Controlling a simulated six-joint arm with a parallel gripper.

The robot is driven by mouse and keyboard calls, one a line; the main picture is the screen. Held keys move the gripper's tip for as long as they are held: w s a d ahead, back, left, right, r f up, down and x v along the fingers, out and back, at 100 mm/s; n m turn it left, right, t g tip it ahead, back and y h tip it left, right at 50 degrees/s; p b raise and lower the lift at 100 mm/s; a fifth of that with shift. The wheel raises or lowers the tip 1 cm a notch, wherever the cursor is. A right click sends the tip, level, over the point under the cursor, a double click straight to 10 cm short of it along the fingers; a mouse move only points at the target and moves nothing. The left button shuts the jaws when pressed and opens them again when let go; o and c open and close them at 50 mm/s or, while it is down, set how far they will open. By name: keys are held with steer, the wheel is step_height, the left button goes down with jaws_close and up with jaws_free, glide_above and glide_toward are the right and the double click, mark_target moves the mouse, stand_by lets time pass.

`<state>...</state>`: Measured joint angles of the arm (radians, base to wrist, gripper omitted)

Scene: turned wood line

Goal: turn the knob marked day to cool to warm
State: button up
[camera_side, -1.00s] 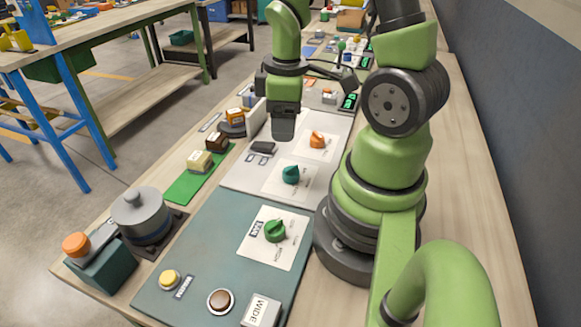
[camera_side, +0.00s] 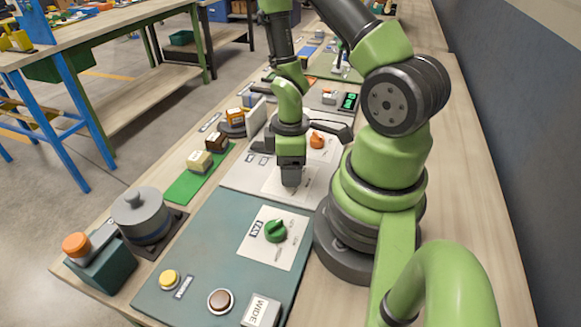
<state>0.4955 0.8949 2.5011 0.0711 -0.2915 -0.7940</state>
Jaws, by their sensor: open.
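My gripper (camera_side: 291,184) points down over the middle white plate (camera_side: 272,184) on the pale panel. It hides the teal knob that stands there in the earlier frame. The jaws are open, but the gap between them is hard to see, and I cannot tell whether they are around the knob or above it. A green knob (camera_side: 276,230) is on the nearer plate, beside a label that looks like FAN. I cannot read the word day or the cool and warm marks on any plate.
A yellow button (camera_side: 169,278), a brown button (camera_side: 221,301) and a block marked WIDE (camera_side: 262,311) are on the near teal panel. A grey round pot (camera_side: 141,214) stands at left. Small blocks sit on a green strip (camera_side: 190,185).

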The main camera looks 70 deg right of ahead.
steer(key=shift+f, duration=0.45)
steer(key=c, duration=0.9)
steer(key=m, duration=0.3)
steer(key=shift+m, duration=2.1)
